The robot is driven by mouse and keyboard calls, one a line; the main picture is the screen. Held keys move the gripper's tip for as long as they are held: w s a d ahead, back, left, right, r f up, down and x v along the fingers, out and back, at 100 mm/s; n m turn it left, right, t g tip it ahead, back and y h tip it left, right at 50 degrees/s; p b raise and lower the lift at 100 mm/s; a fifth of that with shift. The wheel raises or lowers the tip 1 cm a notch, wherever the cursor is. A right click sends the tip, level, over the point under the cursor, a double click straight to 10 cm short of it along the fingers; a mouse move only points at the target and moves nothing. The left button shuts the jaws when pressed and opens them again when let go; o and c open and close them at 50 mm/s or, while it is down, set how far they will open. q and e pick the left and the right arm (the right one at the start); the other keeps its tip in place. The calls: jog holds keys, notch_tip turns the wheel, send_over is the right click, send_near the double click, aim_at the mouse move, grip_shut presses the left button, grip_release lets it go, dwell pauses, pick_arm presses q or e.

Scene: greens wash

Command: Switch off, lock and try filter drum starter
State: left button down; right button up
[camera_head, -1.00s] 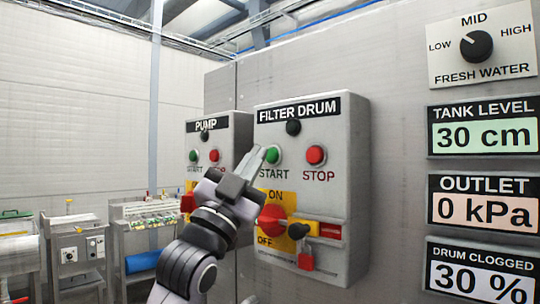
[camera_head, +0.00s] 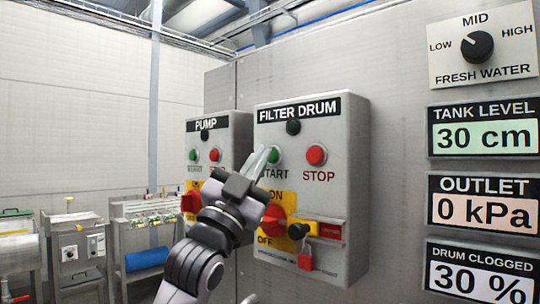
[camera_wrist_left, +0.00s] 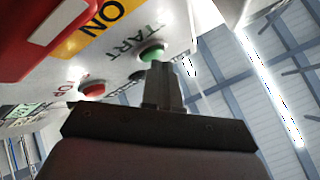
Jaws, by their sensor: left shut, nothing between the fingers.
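The grey FILTER DRUM starter box (camera_head: 345,180) is on the wall panel, with a green START button (camera_head: 273,155) and a red STOP button (camera_head: 316,155). Below is a red rotary handle (camera_head: 273,221) on a yellow ON/OFF plate (camera_head: 265,241); its exact setting is hard to tell. A yellow-and-black piece (camera_head: 298,231) sits beside it, and a red padlock (camera_head: 305,260) hangs below. My left gripper (camera_head: 261,158) is shut and empty, its tips at START. In the left wrist view the tips overlap the green button's (camera_wrist_left: 152,52) edge; contact is unclear. My right gripper is not seen.
The PUMP starter box (camera_head: 238,140) with its own red handle (camera_head: 190,202) is just left. At right are the FRESH WATER knob (camera_head: 476,46) and displays reading 30 cm (camera_head: 484,138), 0 kPa and DRUM CLOGGED 30 % (camera_head: 482,279). Steel equipment stands at back left.

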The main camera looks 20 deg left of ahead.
pick_arm(q)
jog(key=shift+w, duration=0.2)
jog(key=shift+s, duration=0.1)
dwell(0.4)
jog(key=shift+s+a, duration=0.2)
jog(key=shift+s, duration=0.5)
jog(key=shift+s+a, duration=0.3)
jog(key=shift+s, duration=0.5)
jog(key=shift+s+a, duration=0.25)
jog(key=shift+s, duration=0.5)
jog(key=shift+s+a, duration=0.3)
jog(key=shift+s, duration=0.5)
